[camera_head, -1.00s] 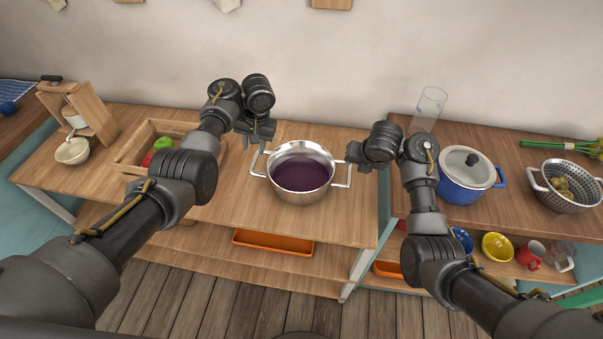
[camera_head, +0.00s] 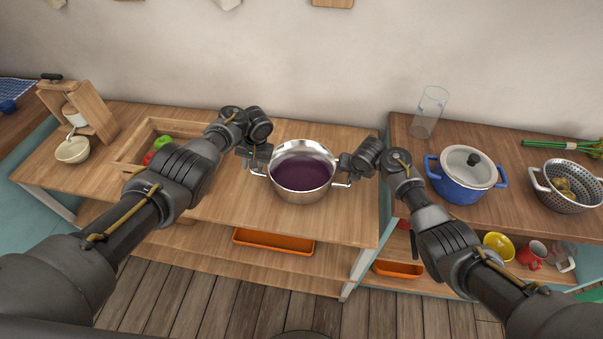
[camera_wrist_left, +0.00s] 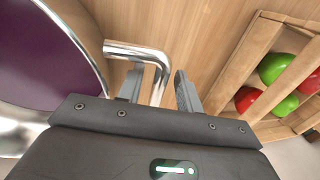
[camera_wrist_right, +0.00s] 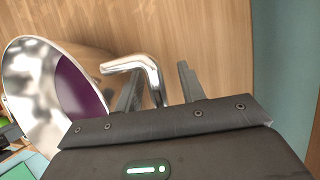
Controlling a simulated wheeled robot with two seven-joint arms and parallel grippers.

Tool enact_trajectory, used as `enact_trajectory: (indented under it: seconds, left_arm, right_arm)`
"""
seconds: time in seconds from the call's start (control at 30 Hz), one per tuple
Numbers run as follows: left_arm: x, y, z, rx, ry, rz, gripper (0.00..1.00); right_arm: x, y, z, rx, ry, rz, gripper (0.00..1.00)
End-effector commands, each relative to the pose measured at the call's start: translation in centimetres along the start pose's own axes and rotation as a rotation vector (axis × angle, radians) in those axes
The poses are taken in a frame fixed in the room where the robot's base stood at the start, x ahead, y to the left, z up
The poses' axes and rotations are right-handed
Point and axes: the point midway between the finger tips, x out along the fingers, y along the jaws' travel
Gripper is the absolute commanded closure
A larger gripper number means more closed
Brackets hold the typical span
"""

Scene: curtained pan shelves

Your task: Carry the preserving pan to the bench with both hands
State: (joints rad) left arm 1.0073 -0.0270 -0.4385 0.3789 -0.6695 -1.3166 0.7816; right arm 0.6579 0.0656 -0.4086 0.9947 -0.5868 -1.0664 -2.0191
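The preserving pan (camera_head: 300,188) is a steel pan with purple contents and a loop handle on each side. It stands upright on the wooden bench top (camera_head: 230,195). My left gripper (camera_head: 256,160) is at the pan's left handle; in the left wrist view the handle (camera_wrist_left: 158,62) lies between its two spread fingers (camera_wrist_left: 158,90). My right gripper (camera_head: 346,168) is at the right handle; in the right wrist view the handle (camera_wrist_right: 146,68) lies between its spread fingers (camera_wrist_right: 156,88). Neither gripper is visibly clamped on a handle.
A wooden crate of fruit (camera_head: 128,158) stands left of the pan. On the right-hand bench are a blue lidded pot (camera_head: 462,186), a glass jar (camera_head: 428,112) and a colander (camera_head: 566,190). Orange trays (camera_head: 272,243) lie on the shelf below. A gap separates the two benches.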

Motion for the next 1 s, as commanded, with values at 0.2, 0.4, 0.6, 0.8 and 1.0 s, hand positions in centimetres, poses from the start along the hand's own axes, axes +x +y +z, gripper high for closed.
enact_trajectory:
  seconds: [0.2,0.4,0.6,0.8,1.0]
  left_arm:
    - [0.0,0.01,0.0,0.0,0.0,0.0,0.64]
    - [0.0,0.02,0.01,0.0,0.0,0.0,0.91]
    - [-0.01,0.0,0.01,0.0,0.0,0.0,1.0]
    - [-0.02,-0.01,0.01,0.0,-0.001,0.0,1.0]
    - [-0.02,-0.02,0.01,0.0,-0.001,0.0,1.0]
  right_arm:
    - [0.0,0.05,-0.01,0.0,0.0,0.001,0.6]
    - [-0.01,0.06,-0.03,0.0,0.001,0.001,0.86]
    - [-0.01,0.04,-0.04,0.0,0.001,0.0,1.0]
    - [-0.01,0.03,-0.05,0.0,0.001,0.0,1.0]
    - [0.0,0.01,-0.05,0.0,0.002,0.0,1.0]
